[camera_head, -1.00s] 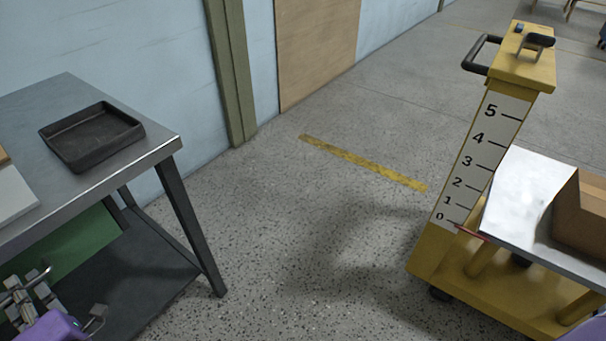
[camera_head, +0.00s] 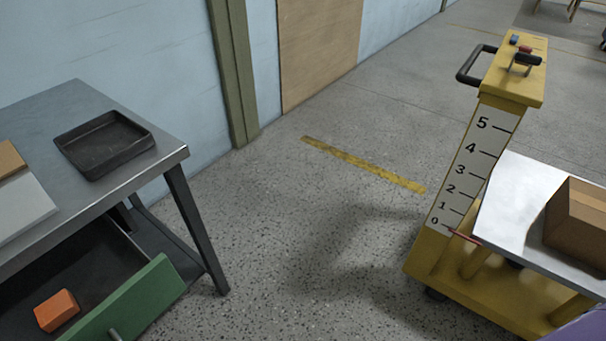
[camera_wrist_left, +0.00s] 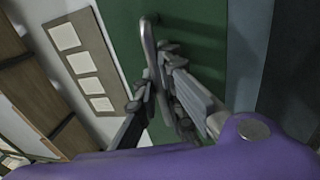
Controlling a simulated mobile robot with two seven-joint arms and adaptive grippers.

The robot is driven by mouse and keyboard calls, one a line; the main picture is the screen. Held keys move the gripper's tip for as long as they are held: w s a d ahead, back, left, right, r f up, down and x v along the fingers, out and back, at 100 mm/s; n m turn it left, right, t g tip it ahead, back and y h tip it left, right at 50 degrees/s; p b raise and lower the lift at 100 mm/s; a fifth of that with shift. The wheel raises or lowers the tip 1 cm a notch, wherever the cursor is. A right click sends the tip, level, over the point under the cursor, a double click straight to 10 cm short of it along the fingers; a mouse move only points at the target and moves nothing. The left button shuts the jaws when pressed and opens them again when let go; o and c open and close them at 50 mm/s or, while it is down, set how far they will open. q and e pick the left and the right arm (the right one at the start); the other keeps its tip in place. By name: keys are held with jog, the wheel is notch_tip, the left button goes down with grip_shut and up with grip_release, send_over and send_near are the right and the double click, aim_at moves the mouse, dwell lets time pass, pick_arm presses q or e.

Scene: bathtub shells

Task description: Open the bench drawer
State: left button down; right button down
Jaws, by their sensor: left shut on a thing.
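The bench (camera_head: 150,172) is a grey metal table at the left of the head view. Its drawer, with a green front (camera_head: 140,298), stands pulled out below the top. An orange block (camera_head: 57,310) lies inside the drawer. The drawer's bar handle (camera_head: 115,335) shows at the bottom edge. In the left wrist view, my left gripper (camera_wrist_left: 160,88) is shut on the handle (camera_wrist_left: 149,42), with its fingers on either side of the bar in front of the green panel (camera_wrist_left: 195,30). My left gripper is out of the head view. My right gripper is not seen.
A black tray (camera_head: 103,146) and a white board (camera_head: 22,208) lie on the bench. A yellow lift cart (camera_head: 470,262) with a cardboard box (camera_head: 578,225) stands at the right. The speckled floor (camera_head: 300,240) between them is clear.

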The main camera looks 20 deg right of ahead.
pick_arm(q)
jog(key=r+v, duration=0.1)
jog(key=v, duration=0.7)
jog(key=shift+s+d+r, duration=0.3)
jog(key=shift+s, duration=0.05)
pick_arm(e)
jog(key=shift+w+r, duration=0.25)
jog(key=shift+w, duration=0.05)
pick_arm(q)
jog(key=c, duration=2.1)
grip_release()
